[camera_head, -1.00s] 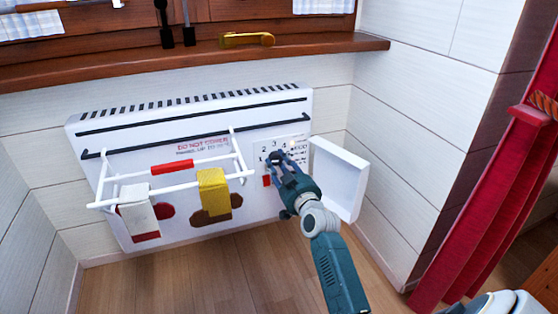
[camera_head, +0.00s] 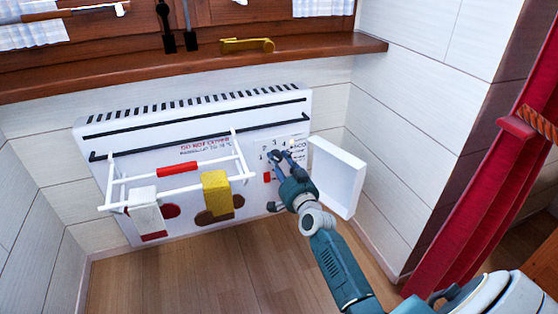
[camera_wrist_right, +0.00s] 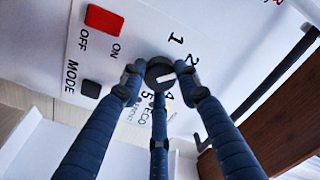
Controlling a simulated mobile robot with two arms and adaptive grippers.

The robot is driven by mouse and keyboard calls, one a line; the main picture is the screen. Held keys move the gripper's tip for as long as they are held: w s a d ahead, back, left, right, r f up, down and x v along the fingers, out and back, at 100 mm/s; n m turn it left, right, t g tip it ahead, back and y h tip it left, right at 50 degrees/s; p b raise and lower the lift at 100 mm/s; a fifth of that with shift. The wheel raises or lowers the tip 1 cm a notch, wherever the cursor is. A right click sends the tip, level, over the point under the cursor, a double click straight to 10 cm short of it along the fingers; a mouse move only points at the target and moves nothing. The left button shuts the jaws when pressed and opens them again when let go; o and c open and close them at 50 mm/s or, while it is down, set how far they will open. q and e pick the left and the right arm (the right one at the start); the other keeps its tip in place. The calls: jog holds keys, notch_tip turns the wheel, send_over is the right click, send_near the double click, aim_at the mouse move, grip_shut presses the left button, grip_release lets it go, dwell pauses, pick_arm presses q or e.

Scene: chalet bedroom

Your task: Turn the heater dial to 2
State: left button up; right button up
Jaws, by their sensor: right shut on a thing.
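The white wall heater (camera_head: 110,150) hangs below the window sill. Its dial panel is at the right end, with numbers and small text. In the right wrist view the round dark grey dial (camera_wrist_right: 159,71) has a pale line pointing to the picture's right. The numbers 1, 2 (camera_wrist_right: 193,60), 4 and 5 and the word ECO show around it; 3 is hidden by a finger. My right gripper (camera_head: 279,155) is at the panel with its fingers shut around the dial, also in the right wrist view (camera_wrist_right: 158,76). My left gripper is not in view.
A white cover (camera_head: 337,175) stands open right of the panel. A red ON/OFF switch (camera_wrist_right: 104,19) and black MODE button (camera_wrist_right: 91,88) lie beside the dial. A white rack (camera_head: 180,193) with white and yellow cloths juts from the heater. A red curtain (camera_head: 490,190) hangs at right.

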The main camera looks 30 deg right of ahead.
dwell(0.4)
jog(key=o, duration=1.1)
jog(key=shift+d, duration=0.1)
jog(key=shift+o, duration=0.2)
jog(key=shift+s, duration=0.1)
jog(key=v, duration=1.1)
jog(key=shift+s+a, duration=0.2)
jog(key=shift+s, duration=0.15)
